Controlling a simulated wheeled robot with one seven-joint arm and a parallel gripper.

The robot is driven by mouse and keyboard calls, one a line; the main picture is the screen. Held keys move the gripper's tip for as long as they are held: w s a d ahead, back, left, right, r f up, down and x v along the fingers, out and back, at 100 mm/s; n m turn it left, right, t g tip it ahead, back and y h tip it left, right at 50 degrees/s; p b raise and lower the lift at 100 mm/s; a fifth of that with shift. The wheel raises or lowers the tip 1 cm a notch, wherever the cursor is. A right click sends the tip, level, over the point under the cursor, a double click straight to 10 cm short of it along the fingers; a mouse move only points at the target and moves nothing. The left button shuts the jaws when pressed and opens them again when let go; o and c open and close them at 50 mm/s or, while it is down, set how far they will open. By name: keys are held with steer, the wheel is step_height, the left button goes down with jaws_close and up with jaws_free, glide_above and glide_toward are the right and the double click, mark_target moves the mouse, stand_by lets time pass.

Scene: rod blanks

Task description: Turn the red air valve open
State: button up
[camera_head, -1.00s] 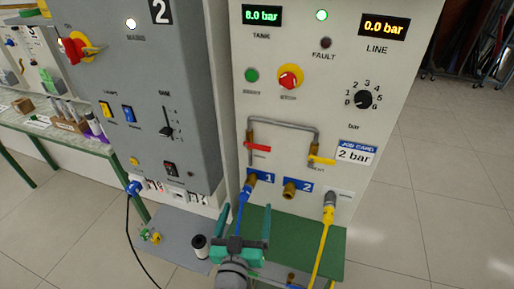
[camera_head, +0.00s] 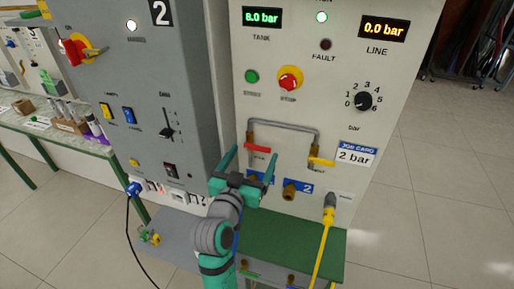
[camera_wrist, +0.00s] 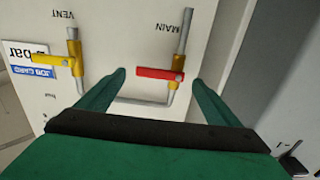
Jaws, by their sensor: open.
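The red air valve handle (camera_head: 258,149) lies crosswise on its brass valve at the left end of the grey pipe, on the white panel. In the wrist view the red handle (camera_wrist: 160,74) shows between my fingers, beside the label MAIN, which appears upside down. My gripper (camera_head: 249,158) is open and empty, its two green fingers pointing at the panel around the red handle. In the wrist view my gripper (camera_wrist: 158,78) has one finger each side of the handle, apart from it. My gripper hides part of the valve and port 1 in the head view.
A yellow vent handle (camera_head: 322,162) sits right of the red one and shows in the wrist view (camera_wrist: 60,60). The grey pipe (camera_head: 284,126) joins both valves. Port 2 (camera_head: 290,190) and a yellow hose (camera_head: 323,240) are below. A grey cabinet (camera_head: 165,100) stands left.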

mark_target(257, 149)
steer(key=shift+x, duration=2.35)
